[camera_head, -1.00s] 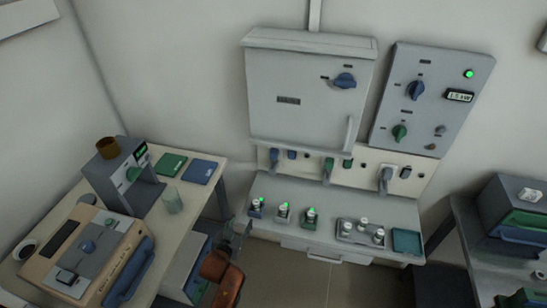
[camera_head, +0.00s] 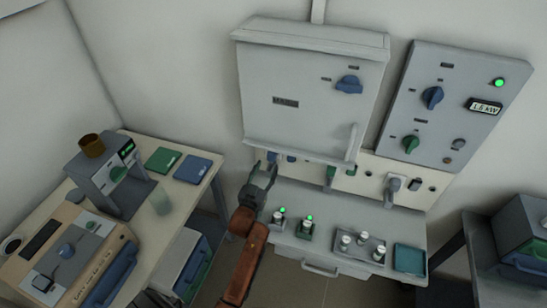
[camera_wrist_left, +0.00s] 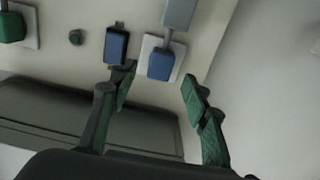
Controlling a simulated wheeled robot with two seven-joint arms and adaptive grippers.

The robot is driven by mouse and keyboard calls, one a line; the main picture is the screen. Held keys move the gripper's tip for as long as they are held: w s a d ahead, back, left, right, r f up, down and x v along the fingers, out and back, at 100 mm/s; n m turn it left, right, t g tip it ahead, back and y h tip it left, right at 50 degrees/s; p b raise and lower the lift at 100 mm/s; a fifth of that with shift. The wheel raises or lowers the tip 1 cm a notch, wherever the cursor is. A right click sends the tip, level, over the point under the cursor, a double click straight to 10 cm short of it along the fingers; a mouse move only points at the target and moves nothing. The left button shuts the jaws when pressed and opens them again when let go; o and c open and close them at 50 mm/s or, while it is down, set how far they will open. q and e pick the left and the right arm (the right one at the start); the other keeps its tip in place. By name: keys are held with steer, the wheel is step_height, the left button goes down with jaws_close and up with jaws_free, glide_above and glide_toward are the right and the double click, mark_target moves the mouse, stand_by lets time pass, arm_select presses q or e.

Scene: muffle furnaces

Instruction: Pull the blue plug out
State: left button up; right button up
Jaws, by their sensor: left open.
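The blue plug (camera_wrist_left: 160,65) sits on a white socket plate in the left wrist view, with a grey piece running from it to the top edge. In the head view it is mostly hidden near the fingertips, under the furnace at the left end of the socket strip. My left gripper (camera_head: 264,172) is raised in front of that end. In the left wrist view the left gripper's green-padded fingers (camera_wrist_left: 158,85) are spread and empty, with the plug just beyond the gap between them. I cannot tell how far away it is. My right gripper is not in view.
A smaller blue piece (camera_wrist_left: 116,45) sits beside the plug. A green plug (camera_head: 330,174) and a grey plug (camera_head: 391,186) are farther right on the strip. The furnace (camera_head: 310,95) overhangs them. Small lit pots and a tray (camera_head: 350,250) stand on the shelf below.

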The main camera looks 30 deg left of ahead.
mark_target(271, 159)
arm_select(q)
steer(key=x, duration=0.4)
steer(key=shift+w+a+f+b, duration=0.1)
steer(key=shift+b, duration=0.25)
steer(key=shift+w+a, duration=0.1)
steer(key=shift+w, duration=0.65)
steer(key=c, duration=1.1)
jaws_close()
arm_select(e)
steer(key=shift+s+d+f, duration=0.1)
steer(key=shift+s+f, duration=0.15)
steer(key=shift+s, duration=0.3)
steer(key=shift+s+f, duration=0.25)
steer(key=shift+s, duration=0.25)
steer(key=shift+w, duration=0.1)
